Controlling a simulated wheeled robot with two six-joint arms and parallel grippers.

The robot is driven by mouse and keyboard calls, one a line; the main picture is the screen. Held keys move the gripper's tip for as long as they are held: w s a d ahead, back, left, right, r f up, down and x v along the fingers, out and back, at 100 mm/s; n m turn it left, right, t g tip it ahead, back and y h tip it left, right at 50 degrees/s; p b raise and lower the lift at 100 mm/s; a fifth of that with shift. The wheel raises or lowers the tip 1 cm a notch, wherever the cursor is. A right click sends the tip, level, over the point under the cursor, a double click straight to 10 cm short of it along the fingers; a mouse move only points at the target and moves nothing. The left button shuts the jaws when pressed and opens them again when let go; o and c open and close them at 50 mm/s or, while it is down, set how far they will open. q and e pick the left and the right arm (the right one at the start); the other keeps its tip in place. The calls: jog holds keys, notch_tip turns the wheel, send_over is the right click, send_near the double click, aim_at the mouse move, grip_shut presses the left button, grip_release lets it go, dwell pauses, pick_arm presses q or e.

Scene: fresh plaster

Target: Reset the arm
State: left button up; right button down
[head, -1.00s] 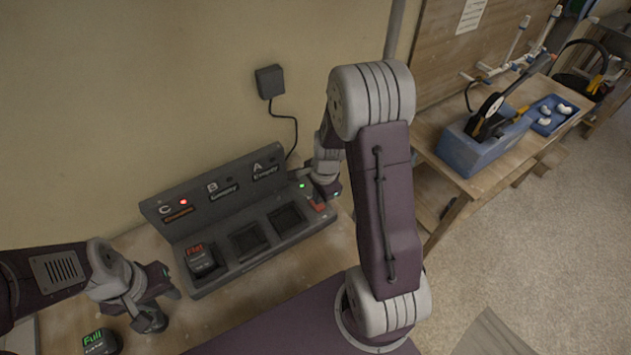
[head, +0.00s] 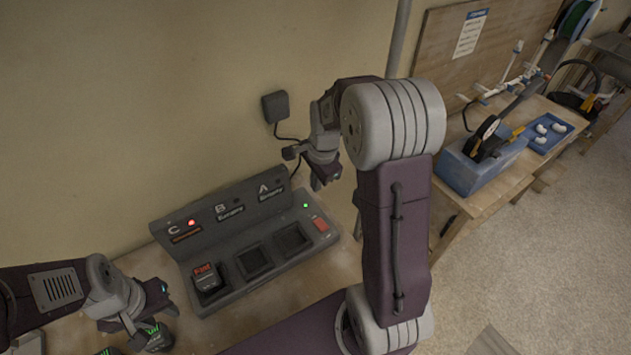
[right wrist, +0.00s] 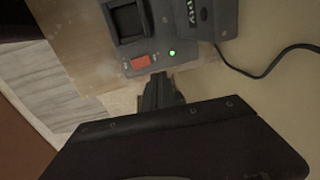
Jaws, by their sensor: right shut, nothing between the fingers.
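The dark charger (head: 178,256) stands on the bench against the wall, with bays marked C, B and A. A battery labelled "Flat" in red (head: 207,279) sits in bay C; the other two bays look empty. A red switch (head: 321,225) and a lit green light (head: 306,205) are at the charger's right end. My right gripper (head: 322,184) is shut and empty, raised above that end; the right wrist view shows its fingers (right wrist: 160,92) just short of the red switch in the picture. My left gripper (head: 158,312) looks open, over a green-labelled battery (head: 157,337).
Another green-labelled battery (head: 108,352) shows at the bottom edge. A black plug (head: 275,107) on the wall has a cable running down near my right gripper. A side bench at right holds a blue toolbox (head: 478,172) and a blue tray (head: 548,133).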

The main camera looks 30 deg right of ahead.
jog(key=shift+d, duration=0.1)
jog(key=s+a+f+n+b, duration=0.2)
jog(key=s+a+f+n, duration=0.2)
jog(key=s+n, duration=0.3)
jog(key=s+a+f+n+b, duration=0.3)
jog(key=s+n, duration=0.3)
jog(key=n, duration=0.3)
jog(key=shift+s+a+f+n+g, duration=0.4)
jog(key=shift+a+f, duration=0.15)
jog(key=shift+a, duration=0.2)
